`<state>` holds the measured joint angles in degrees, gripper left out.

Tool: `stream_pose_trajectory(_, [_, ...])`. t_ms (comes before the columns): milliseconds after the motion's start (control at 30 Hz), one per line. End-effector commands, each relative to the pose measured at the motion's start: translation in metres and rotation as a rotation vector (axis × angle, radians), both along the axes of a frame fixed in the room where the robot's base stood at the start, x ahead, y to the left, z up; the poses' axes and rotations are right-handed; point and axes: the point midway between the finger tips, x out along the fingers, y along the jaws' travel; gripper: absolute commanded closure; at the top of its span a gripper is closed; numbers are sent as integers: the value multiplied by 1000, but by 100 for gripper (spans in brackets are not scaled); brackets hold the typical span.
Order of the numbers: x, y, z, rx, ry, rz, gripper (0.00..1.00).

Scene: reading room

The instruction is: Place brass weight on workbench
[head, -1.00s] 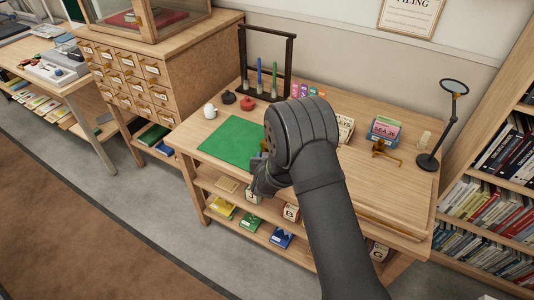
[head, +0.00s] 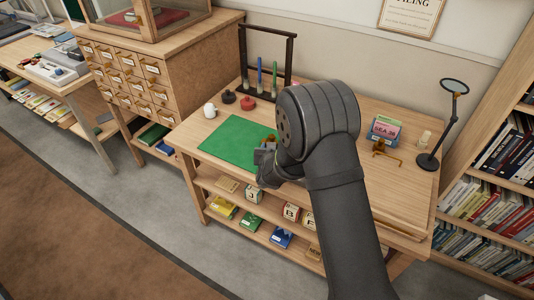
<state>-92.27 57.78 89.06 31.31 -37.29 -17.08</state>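The workbench (head: 405,190) is a light wooden table with a green mat (head: 232,140) on its left part. My gripper (head: 266,160) is over the right edge of the mat, partly hidden by my own wrist. A small brass-coloured piece (head: 270,139) shows right at the gripper, by the mat's right edge; it may be the brass weight. I cannot tell whether it is held or stands behind the fingers. The fingertips are too small and covered to show whether they are open or shut.
A white pot (head: 210,110), a black one (head: 228,97) and a red one (head: 248,103) stand behind the mat, near a dark rack (head: 292,58). At right are a card box (head: 384,130), a brass tool (head: 382,149) and a lamp (head: 428,161). The mat's left part is clear.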

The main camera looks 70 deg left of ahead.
Motion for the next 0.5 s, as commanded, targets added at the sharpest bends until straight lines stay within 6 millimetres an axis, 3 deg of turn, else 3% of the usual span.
stream_pose_trajectory(300, [58, -38, 42, 5, -1, -5, 100])
stream_pose_trajectory(500, [77, -51, 56, 4, -2, -2, 100])
